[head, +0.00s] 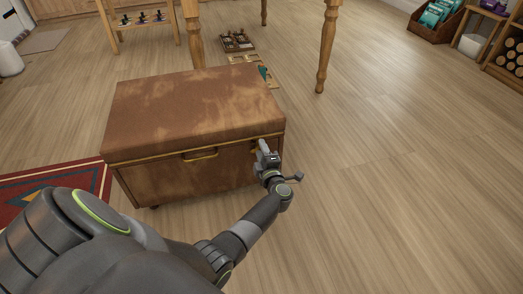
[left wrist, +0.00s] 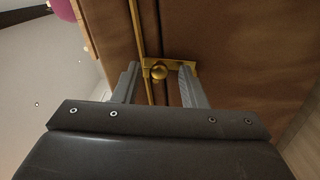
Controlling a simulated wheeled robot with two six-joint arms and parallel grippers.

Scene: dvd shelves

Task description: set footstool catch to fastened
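The footstool (head: 195,108) is a brown leather-like box with a shut lid and gold trim along the lid's lower edge. Its brass catch (left wrist: 183,65) shows in the left wrist view, with a round knob (left wrist: 160,72) near the gold trim and lid seam. I cannot tell whether the catch is fastened. My left gripper (head: 261,146) is at the right end of the footstool's front. In the left wrist view its fingers (left wrist: 160,86) are apart, one on each side of the knob, with gaps showing. My right gripper is not in view.
A brass handle (head: 200,154) sits at the middle of the footstool's front. A red patterned rug (head: 85,181) lies at left. A wooden table leg (head: 327,50) and a low tray (head: 237,42) are behind. The floor at right is clear.

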